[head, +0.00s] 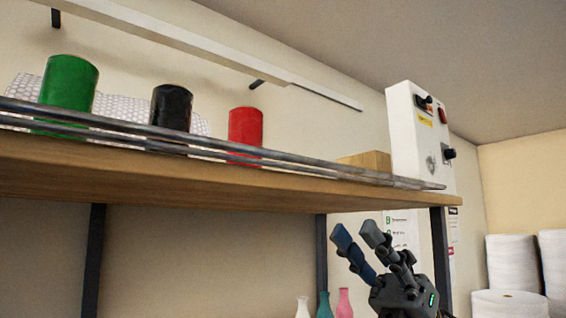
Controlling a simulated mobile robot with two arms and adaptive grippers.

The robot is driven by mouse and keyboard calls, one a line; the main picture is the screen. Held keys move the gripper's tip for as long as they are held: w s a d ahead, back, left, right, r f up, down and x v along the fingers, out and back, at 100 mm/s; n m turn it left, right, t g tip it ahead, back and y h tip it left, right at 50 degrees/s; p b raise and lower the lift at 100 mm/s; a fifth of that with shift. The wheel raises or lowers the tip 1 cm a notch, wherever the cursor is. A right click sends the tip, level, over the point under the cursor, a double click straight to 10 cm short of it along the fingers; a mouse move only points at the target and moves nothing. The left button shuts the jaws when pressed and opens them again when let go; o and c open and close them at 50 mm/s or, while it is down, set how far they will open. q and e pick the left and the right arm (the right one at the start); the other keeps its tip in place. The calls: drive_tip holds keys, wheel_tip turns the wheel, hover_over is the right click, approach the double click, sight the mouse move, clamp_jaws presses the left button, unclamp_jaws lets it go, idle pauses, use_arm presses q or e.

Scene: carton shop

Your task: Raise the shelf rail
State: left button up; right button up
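The shelf rail (300,165) is a pair of thin grey metal bars along the front edge of a wooden shelf (230,189). It sits low, close to the board, and crosses in front of the goods there. My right gripper (356,234) is below the right part of the shelf, apart from the rail. Its two fingers point up and are spread, with nothing between them. My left gripper is not in view.
Green (68,84), black (171,107) and red (246,127) cylinders stand behind the rail. A white control box (412,135) stands at the shelf's right end. Dark posts (93,260) support the shelf. Small bottles (344,303) and white rolls (513,264) are lower down.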

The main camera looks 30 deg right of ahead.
sight(298, 160)
drive_tip(key=p+x, duration=0.8)
drive_tip(key=x, duration=0.4)
drive_tip(key=shift+s+r, duration=0.2)
drive_tip(key=shift+w+a+r+p, duration=0.1)
drive_tip(key=shift+a+r+p, duration=0.25)
drive_tip(key=shift+a, duration=0.2)
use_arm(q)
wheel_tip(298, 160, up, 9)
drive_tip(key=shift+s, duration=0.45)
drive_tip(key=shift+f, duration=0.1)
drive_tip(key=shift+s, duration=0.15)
use_arm(e)
clamp_jaws()
